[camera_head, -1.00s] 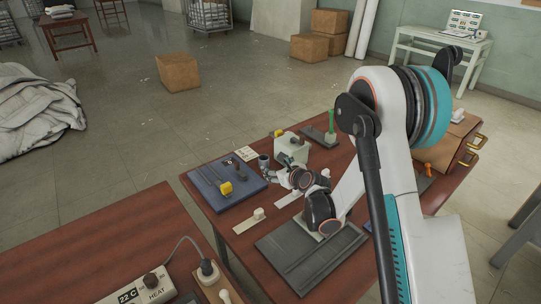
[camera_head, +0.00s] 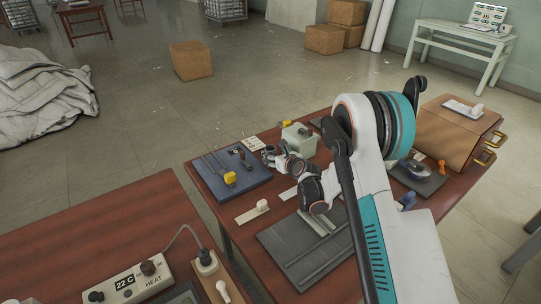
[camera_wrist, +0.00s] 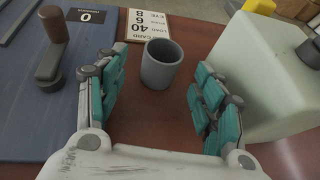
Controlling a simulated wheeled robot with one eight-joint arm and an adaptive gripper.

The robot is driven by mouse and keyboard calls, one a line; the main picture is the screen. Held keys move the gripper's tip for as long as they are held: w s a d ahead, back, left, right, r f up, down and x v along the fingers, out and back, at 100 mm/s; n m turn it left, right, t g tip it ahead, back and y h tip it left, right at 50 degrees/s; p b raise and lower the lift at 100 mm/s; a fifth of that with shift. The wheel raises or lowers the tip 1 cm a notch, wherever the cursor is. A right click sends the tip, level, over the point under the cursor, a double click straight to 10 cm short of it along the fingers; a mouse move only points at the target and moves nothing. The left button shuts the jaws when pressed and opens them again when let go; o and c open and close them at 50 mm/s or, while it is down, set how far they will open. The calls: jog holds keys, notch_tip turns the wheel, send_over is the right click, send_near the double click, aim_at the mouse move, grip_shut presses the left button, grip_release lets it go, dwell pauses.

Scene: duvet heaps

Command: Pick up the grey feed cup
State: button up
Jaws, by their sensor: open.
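The grey feed cup (camera_wrist: 161,66) stands upright on the reddish-brown table in the wrist view, its round mouth open toward me. My gripper (camera_wrist: 159,80) is open, with its teal-padded fingers to the left and right of the cup. The cup is near the fingertips, with a gap on both sides, so it is not held. In the head view my gripper (camera_head: 269,155) is low over the table by the blue board, and I cannot clearly make out the cup behind the fingers there.
A pale green box-like container (camera_wrist: 268,75) stands close to the right finger. The blue board (camera_wrist: 22,110) with a brown-handled crank (camera_wrist: 53,45) lies to the left. A printed card (camera_wrist: 153,27) lies just behind the cup. A brown case (camera_head: 455,128) stands at the table's right.

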aim_at(273, 153)
jog(key=b+x, duration=0.2)
jog(key=x, duration=0.3)
jog(key=shift+r, duration=0.1)
jog(key=shift+d, duration=0.1)
jog(key=shift+c, duration=0.4)
jog(key=c, duration=1.1)
